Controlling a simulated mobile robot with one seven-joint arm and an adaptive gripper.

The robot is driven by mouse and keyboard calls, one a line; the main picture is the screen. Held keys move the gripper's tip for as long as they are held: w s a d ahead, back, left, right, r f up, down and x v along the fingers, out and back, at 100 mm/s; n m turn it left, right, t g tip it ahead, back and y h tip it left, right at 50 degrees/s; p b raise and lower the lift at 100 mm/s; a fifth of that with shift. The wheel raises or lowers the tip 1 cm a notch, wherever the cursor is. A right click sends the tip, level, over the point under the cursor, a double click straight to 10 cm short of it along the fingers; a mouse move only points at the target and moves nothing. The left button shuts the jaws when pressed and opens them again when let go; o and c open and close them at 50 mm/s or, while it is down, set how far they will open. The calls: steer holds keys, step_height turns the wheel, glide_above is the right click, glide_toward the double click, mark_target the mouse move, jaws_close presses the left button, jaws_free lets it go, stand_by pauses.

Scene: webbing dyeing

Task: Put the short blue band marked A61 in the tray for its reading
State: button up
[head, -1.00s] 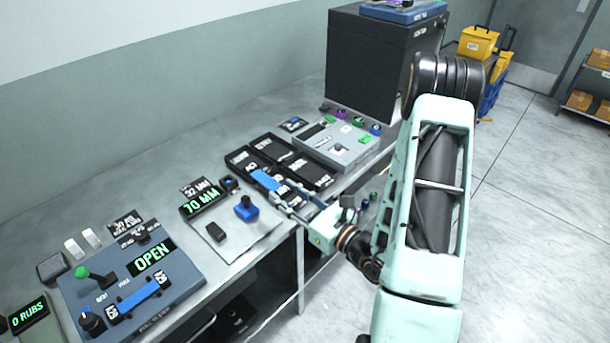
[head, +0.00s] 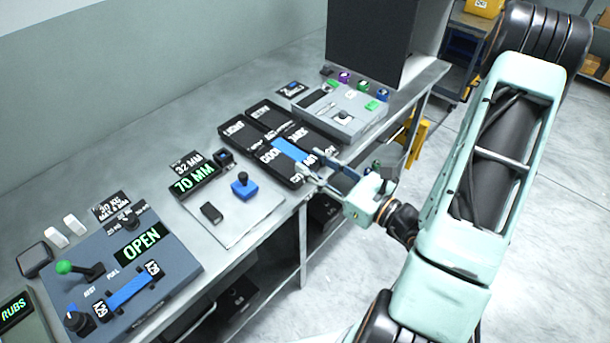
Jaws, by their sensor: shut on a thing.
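My gripper (head: 314,170) is shut on the front end of a short blue band (head: 288,149) and holds it over the black sorting trays (head: 262,128) on the bench. The band points away toward the wall and lies over the middle of the trays; I cannot tell whether it touches them. Its marking is not readable here. The trays carry white lettering, including "LIGHT" and "GOOD", some of it covered by the band and fingers. A second blue band (head: 130,288) with black, white-lettered end tags lies in the blue-grey machine, whose display (head: 142,246) reads "OPEN".
A "70 MM" display (head: 193,187) stands by a plate (head: 240,215) with a blue knobbed block (head: 243,187). A grey panel (head: 340,115) with buttons and a dark cabinet (head: 375,45) are behind the trays. The bench along the wall is mostly clear.

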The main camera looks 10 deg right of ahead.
steer(key=shift+w+f+b, duration=0.5)
steer(key=shift+f+b, duration=0.05)
steer(key=shift+b, duration=0.6)
steer(key=b, duration=0.2)
steer(key=w+b, duration=0.1)
steer(key=b, duration=0.1)
steer(key=shift+w+f+b, duration=0.15)
steer(key=shift+f+b, duration=0.15)
steer(key=shift+b, duration=0.1)
steer(key=shift+w+f+b, duration=0.15)
steer(key=shift+w+b, duration=0.25)
steer(key=shift+b, duration=0.1)
steer(key=w+f+b, duration=0.1)
steer(key=w+f, duration=0.1)
steer(key=w, duration=0.1)
steer(key=w+f+b, duration=0.1)
steer(key=w+f, duration=0.2)
steer(key=shift+f, duration=0.1)
steer(key=shift+w+f, duration=0.1)
steer(key=shift+f, duration=0.1)
steer(key=f, duration=0.3)
steer(key=shift+w+b, duration=0.2)
steer(key=shift+b, duration=0.1)
steer(key=shift+f, duration=0.2)
steer(key=shift+f, duration=0.1)
